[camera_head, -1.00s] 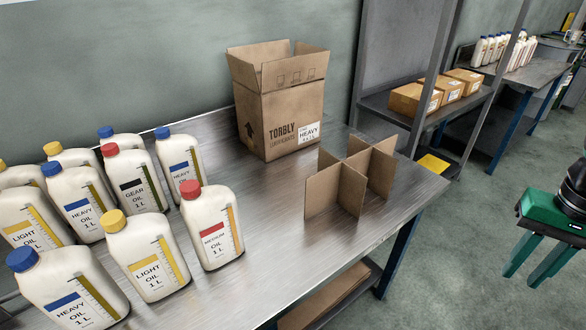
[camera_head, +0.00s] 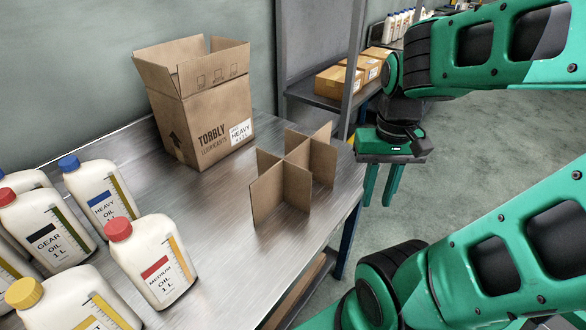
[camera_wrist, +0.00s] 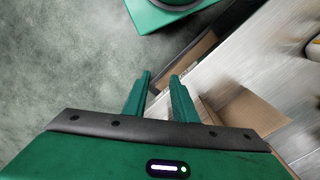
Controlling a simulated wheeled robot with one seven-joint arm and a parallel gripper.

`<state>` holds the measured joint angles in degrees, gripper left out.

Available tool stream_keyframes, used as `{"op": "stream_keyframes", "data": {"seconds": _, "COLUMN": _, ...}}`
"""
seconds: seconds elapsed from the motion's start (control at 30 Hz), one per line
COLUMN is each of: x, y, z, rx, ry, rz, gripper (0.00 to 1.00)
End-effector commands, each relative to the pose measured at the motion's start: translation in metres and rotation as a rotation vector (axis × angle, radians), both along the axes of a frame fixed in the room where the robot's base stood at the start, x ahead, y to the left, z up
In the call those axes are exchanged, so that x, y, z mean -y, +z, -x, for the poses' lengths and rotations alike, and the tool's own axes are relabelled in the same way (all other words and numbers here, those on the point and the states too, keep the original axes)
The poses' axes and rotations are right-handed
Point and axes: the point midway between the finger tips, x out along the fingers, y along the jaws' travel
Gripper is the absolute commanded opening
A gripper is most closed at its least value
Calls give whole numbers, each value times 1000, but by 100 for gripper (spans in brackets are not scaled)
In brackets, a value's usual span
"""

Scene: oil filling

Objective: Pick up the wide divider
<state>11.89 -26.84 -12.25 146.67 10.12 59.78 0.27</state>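A brown cardboard divider (camera_head: 296,187) of crossed upright panels stands on the metal table (camera_head: 235,225) near its right edge, to the right of the open box. My gripper (camera_head: 380,190) is open and empty. It hangs with its fingers pointing down, to the right of the divider and apart from it, past the table edge. In the wrist view, the two green fingers (camera_wrist: 159,98) are apart with nothing between them. A brown cardboard panel (camera_wrist: 240,112), likely the divider, shows blurred to their right, partly hidden by the gripper body.
An open Torbly cardboard box (camera_head: 200,110) stands behind the divider. Several oil bottles, including a red-capped one (camera_head: 150,262), stand at the left. A flat cardboard piece (camera_head: 300,298) lies on the lower shelf. A metal shelf post (camera_head: 350,70) rises behind my gripper.

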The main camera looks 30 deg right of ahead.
Motion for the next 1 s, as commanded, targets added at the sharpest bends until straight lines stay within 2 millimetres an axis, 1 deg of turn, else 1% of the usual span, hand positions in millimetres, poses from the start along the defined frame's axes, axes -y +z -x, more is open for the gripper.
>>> {"op": "stream_keyframes", "data": {"seconds": 0.03, "x": 0, "y": 5, "z": 8, "rx": 14, "ry": -5, "rz": 0, "gripper": 25}}
{"op": "stream_keyframes", "data": {"seconds": 0.07, "x": 0, "y": 7, "z": 6, "rx": 15, "ry": -11, "rz": 1, "gripper": 25}}
{"op": "stream_keyframes", "data": {"seconds": 0.17, "x": -2, "y": 13, "z": -12, "rx": 13, "ry": -53, "rz": 4, "gripper": 25}}
{"op": "stream_keyframes", "data": {"seconds": 0.27, "x": -3, "y": 22, "z": -46, "rx": 11, "ry": -126, "rz": 7, "gripper": 25}}
{"op": "stream_keyframes", "data": {"seconds": 0.43, "x": -7, "y": 34, "z": -121, "rx": 11, "ry": -295, "rz": 13, "gripper": 25}}
{"op": "stream_keyframes", "data": {"seconds": 0.47, "x": -9, "y": 35, "z": -135, "rx": 12, "ry": -326, "rz": 14, "gripper": 25}}
{"op": "stream_keyframes", "data": {"seconds": 0.5, "x": -12, "y": 36, "z": -152, "rx": 11, "ry": -365, "rz": 15, "gripper": 25}}
{"op": "stream_keyframes", "data": {"seconds": 0.6, "x": -20, "y": 36, "z": -192, "rx": 12, "ry": -455, "rz": 17, "gripper": 25}}
{"op": "stream_keyframes", "data": {"seconds": 0.7, "x": -29, "y": 35, "z": -223, "rx": 12, "ry": -528, "rz": 18, "gripper": 25}}
{"op": "stream_keyframes", "data": {"seconds": 0.8, "x": -36, "y": 32, "z": -244, "rx": 13, "ry": -579, "rz": 17, "gripper": 25}}
{"op": "stream_keyframes", "data": {"seconds": 0.83, "x": -37, "y": 32, "z": -249, "rx": 14, "ry": -590, "rz": 17, "gripper": 25}}
{"op": "stream_keyframes", "data": {"seconds": 0.9, "x": -40, "y": 30, "z": -256, "rx": 13, "ry": -610, "rz": 17, "gripper": 25}}
{"op": "stream_keyframes", "data": {"seconds": 1.0, "x": -41, "y": 23, "z": -260, "rx": 13, "ry": -624, "rz": 17, "gripper": 25}}
